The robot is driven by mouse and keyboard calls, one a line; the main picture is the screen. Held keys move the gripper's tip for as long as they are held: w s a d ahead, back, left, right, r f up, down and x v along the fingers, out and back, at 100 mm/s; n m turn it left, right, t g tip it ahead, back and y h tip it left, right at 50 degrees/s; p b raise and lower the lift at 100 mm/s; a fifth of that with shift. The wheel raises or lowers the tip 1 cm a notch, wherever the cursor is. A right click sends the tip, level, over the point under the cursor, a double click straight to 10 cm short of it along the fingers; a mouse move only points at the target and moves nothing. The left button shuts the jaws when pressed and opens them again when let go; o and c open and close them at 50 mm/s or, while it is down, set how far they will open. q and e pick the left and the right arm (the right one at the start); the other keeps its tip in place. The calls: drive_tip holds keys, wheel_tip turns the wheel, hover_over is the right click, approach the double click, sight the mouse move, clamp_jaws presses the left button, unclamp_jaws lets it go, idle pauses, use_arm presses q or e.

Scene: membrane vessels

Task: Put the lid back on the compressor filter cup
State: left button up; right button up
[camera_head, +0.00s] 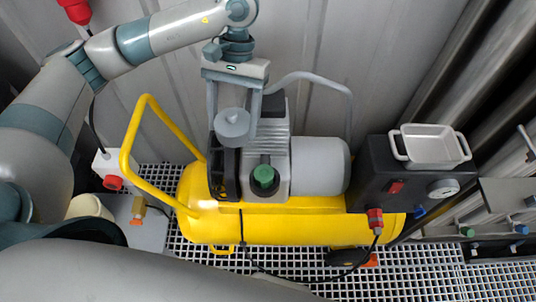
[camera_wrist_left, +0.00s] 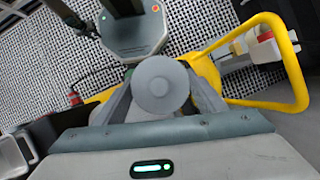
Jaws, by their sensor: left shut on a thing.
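My left gripper (camera_head: 233,108) points down above the compressor (camera_head: 305,208) and is shut on a round grey lid (camera_head: 232,123) with a small raised knob in the middle. In the left wrist view the lid (camera_wrist_left: 160,86) sits between the two fingers. A short dark cup with a green round top (camera_head: 264,177), seemingly the filter cup, stands on the compressor's motor housing. In the head view it lies below and right of the lid, and the two look apart. The cup cannot be made out in the left wrist view. My right gripper is not in view.
A yellow handle (camera_head: 142,125) rises left of the gripper. A white tray (camera_head: 431,145) rests on a dark box (camera_head: 376,165) at the right. A cable hangs in front of the tank, over white floor grating.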

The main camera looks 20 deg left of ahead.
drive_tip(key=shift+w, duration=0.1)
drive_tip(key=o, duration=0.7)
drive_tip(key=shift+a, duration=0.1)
use_arm(q)
drive_tip(key=shift+d+f+n+p, duration=0.3)
drive_tip(key=shift+f+n, duration=0.15)
drive_tip(key=shift+n, duration=0.15)
drive_tip(key=d+f+n+t+h+p, duration=0.1)
drive_tip(key=f+n, duration=0.1)
drive_tip(key=n, duration=0.2)
drive_tip(key=s+d+f+n+t+h+p, duration=0.1)
drive_tip(key=d+f+n+h+p, duration=0.1)
drive_tip(key=n, duration=0.2)
drive_tip(key=s+d+f+n+h+p, duration=0.1)
drive_tip(key=d+f+n, duration=0.1)
drive_tip(key=n, duration=0.2)
drive_tip(key=shift+d+f+n+t+p, duration=0.1)
drive_tip(key=shift+d+n+t+p, duration=0.15)
drive_tip(key=shift+n+t+p, duration=0.15)
drive_tip(key=n, duration=0.1)
drive_tip(key=d+n+t, duration=0.1)
drive_tip(key=f+n+p, duration=0.1)
drive_tip(key=n, duration=0.1)
drive_tip(key=shift+s+d+t+h, duration=0.2)
drive_tip(key=shift+d+t+h, duration=0.1)
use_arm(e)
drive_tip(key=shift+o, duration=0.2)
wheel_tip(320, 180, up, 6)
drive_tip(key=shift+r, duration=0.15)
